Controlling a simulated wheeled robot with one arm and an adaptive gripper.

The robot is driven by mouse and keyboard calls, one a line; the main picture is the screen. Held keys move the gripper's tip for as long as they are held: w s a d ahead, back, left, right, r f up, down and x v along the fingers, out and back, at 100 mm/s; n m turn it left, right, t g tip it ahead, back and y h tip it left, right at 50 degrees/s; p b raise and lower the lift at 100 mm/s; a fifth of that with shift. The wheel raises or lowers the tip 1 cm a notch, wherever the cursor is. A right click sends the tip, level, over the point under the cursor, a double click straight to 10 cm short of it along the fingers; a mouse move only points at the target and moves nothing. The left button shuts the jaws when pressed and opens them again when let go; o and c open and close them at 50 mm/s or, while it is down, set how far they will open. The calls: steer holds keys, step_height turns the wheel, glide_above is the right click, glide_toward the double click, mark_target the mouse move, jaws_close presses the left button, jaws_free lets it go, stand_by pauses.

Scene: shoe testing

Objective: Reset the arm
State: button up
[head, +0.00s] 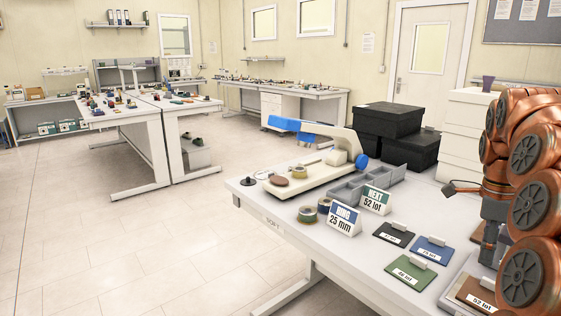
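My arm stands at the right edge of the head view, with copper-coloured links and dark round joint caps. My gripper (490,240) hangs down at the table's right side, over or beside a brown swatch plate labelled 52 lot (478,291). Its fingers are small, dark and partly hidden by the arm, so I cannot tell whether they are open or shut. I see nothing clearly held. The white table (262,212) lies below and to the left of the arm.
Green (410,272), blue (432,249) and dark (394,234) plates lie left of the gripper. Signs reading 25 mm (343,220) and NEXT 52 lot (375,199), tape rolls, a grey tray and a blue-handled device (312,160) stand farther left. Black boxes (388,122) are behind.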

steer(key=s+a+r+n+p, duration=0.15)
steer(key=s+a+n, duration=0.25)
steer(key=a+n, duration=0.45)
steer(key=s+a+f+n+p, duration=0.1)
steer(key=s+a+n+p, duration=0.4)
steer(key=a, duration=0.6)
steer(key=s+a+f+n+p, duration=0.1)
steer(key=s+a+f+n, duration=0.1)
steer(key=s+a+n, duration=0.2)
steer(key=s+a+f+n+p, duration=0.1)
steer(key=s+a+f+n, duration=0.2)
steer(key=s+n, duration=0.6)
steer(key=s+a, duration=0.2)
steer(key=shift+s+a+g+y+p, duration=0.3)
steer(key=shift+g+p, duration=0.05)
steer(key=shift+g, duration=0.05)
steer(key=shift+d+n, duration=0.1)
steer(key=shift+n, duration=0.15)
